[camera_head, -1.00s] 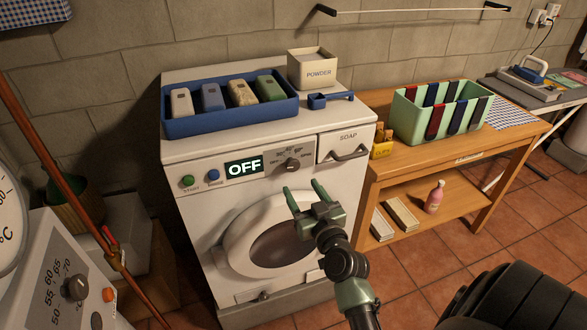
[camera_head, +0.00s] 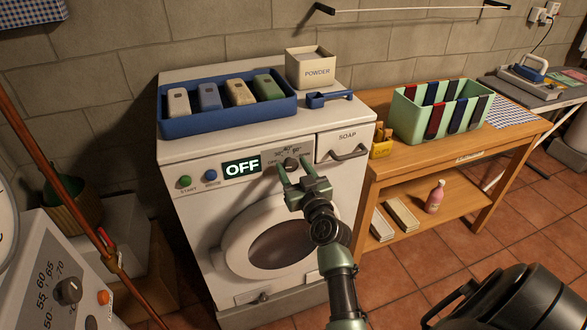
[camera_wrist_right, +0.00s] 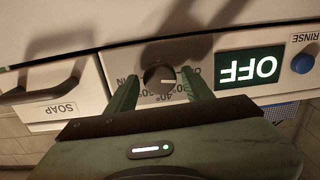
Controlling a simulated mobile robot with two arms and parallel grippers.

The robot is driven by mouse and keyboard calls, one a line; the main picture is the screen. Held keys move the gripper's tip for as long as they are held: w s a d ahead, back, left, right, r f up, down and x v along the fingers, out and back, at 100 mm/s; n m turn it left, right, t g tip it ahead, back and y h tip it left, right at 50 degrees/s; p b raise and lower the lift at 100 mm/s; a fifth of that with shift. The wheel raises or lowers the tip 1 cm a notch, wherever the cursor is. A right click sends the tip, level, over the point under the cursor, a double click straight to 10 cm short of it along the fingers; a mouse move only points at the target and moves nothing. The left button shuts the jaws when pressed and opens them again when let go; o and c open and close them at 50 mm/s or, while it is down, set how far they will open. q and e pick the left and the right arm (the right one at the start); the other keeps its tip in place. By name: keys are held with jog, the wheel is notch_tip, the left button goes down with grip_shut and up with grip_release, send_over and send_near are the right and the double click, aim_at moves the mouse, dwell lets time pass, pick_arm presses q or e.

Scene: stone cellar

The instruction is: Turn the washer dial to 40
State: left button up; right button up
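The washer (camera_head: 200,225) is white, with its display (camera_head: 242,167) reading OFF. Its dial (camera_head: 291,163) is a small dark round knob right of the display. It also shows in the wrist view as the dial (camera_wrist_right: 159,78), with a light mark and printed numbers around it. My right gripper (camera_head: 293,170) is open at the dial. In the wrist view the green fingers of my right gripper (camera_wrist_right: 160,80) stand on either side of the knob, with small gaps showing. The panel marks are partly covered by the fingers. My left gripper is not in view.
The green start button (camera_head: 185,182) and blue rinse button (camera_head: 211,176) are left of the display. The soap drawer handle (camera_head: 349,153) sticks out to the right. A blue tray (camera_head: 230,122), powder box (camera_head: 310,70) and blue scoop (camera_head: 330,97) are on top.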

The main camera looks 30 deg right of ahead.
grip_shut()
jog(key=shift+m, duration=0.3)
jog(key=m+p, duration=0.1)
jog(key=m, duration=0.1)
jog(key=shift+r+m, duration=0.1)
jog(key=shift+m, duration=0.2)
jog(key=m+p, duration=0.1)
jog(key=m, duration=0.3)
jog(key=m+p, duration=0.1)
jog(key=m, duration=0.3)
jog(key=shift+d+m, duration=0.1)
jog(key=shift+m, duration=0.3)
jog(key=shift+m+p, duration=0.35)
jog(key=shift+m, duration=1.55)
jog(key=shift+f, duration=0.2)
